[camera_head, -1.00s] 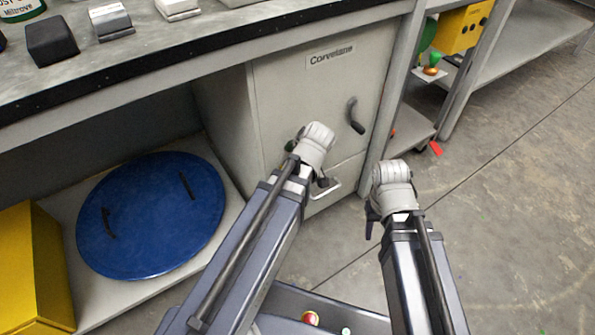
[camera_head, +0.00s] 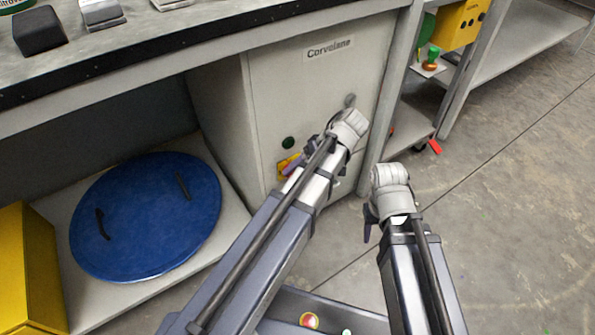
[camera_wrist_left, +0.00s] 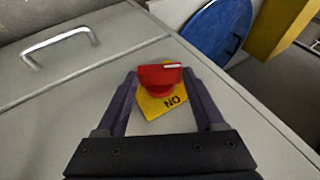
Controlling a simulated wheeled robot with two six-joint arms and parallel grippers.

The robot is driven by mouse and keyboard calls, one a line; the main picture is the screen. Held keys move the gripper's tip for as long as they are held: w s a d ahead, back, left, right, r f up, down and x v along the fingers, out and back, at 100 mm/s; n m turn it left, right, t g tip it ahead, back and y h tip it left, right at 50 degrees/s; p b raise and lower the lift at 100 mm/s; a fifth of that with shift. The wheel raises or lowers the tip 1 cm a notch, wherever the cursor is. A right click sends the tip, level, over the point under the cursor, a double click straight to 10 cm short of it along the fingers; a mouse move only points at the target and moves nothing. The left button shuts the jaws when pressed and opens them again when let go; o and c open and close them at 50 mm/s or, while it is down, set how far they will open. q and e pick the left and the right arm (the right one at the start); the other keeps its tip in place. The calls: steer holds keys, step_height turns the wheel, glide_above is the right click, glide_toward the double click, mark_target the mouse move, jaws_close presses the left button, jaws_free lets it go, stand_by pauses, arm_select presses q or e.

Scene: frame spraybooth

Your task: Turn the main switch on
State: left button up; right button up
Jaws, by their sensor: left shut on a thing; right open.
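The main switch is a red rotary knob (camera_wrist_left: 160,76) on a yellow plate (camera_wrist_left: 162,103), on the front of the grey cabinet (camera_head: 320,80). Its handle lies crosswise in the left wrist view, with a white mark at its right end. Dark lettering on the plate looks like ON upside down. My left gripper (camera_wrist_left: 163,88) is shut on the knob, one finger on either side. In the head view the yellow plate (camera_head: 283,172) shows beside the left gripper (camera_head: 292,167); my wrist partly hides this area. My right gripper (camera_head: 370,222) is open, away from the cabinet, its fingers only partly visible.
A green button (camera_head: 288,143) sits above the plate. A handle (camera_wrist_left: 58,45) is on the cabinet front. A blue disc (camera_head: 145,215) and a yellow box (camera_head: 30,270) are at left under the bench.

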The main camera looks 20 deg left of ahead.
arm_select(q)
steer(key=shift+w+d+f+g+y+b, duration=0.1)
steer(key=shift+w+f+g+y+b, duration=0.05)
steer(key=shift+g+y+b, duration=0.3)
stand_by(0.4)
steer(key=o, duration=1.4)
steer(key=p+v, duration=0.5)
steer(key=v, duration=0.3)
steer(key=shift+p, duration=0.35)
